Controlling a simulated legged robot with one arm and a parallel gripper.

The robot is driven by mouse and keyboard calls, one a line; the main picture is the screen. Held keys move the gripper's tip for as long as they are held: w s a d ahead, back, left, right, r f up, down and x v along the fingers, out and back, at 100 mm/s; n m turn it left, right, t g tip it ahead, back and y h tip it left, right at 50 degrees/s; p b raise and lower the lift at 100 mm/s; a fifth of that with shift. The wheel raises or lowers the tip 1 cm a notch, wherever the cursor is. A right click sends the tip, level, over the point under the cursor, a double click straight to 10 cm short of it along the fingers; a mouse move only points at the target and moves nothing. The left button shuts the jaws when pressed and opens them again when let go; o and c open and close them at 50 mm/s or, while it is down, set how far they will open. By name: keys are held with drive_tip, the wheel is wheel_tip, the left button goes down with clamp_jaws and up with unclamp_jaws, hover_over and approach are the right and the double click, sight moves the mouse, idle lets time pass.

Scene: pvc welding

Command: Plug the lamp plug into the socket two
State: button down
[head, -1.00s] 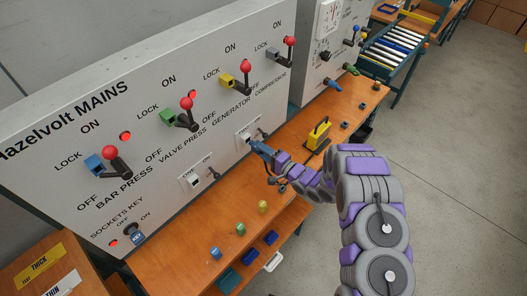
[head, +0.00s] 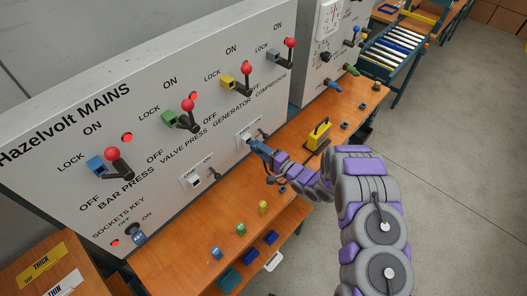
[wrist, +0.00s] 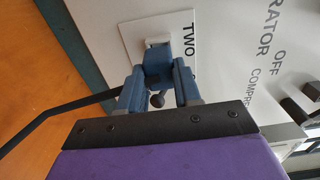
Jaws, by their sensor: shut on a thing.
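My gripper (head: 254,145) is at the panel, in front of the socket plate marked TWO (head: 243,134). In the wrist view the blue fingers (wrist: 157,66) are shut, with their tips close to the plate (wrist: 133,28). A small white block (wrist: 158,42) shows between the fingertips and the plate; I take it for the lamp plug, mostly hidden by the fingers. I cannot tell how deep it sits in the socket. A black cord (wrist: 62,108) runs off to the left of the gripper in the wrist view.
Socket plate ONE (head: 190,181) is to the left with a pale block in it. Red-knobbed levers (head: 188,104) stick out above. A yellow-and-black device (head: 318,133) stands on the wooden bench (head: 175,248) to the right. Small coloured pieces (head: 240,229) line its front.

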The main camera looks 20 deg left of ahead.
drive_tip(key=shift+p+x, duration=0.4)
drive_tip(key=shift+x, duration=0.7)
drive_tip(key=c, duration=0.7)
unclamp_jaws()
drive_tip(key=shift+d, duration=0.1)
drive_tip(key=v, duration=1.7)
drive_tip(key=shift+f, duration=0.1)
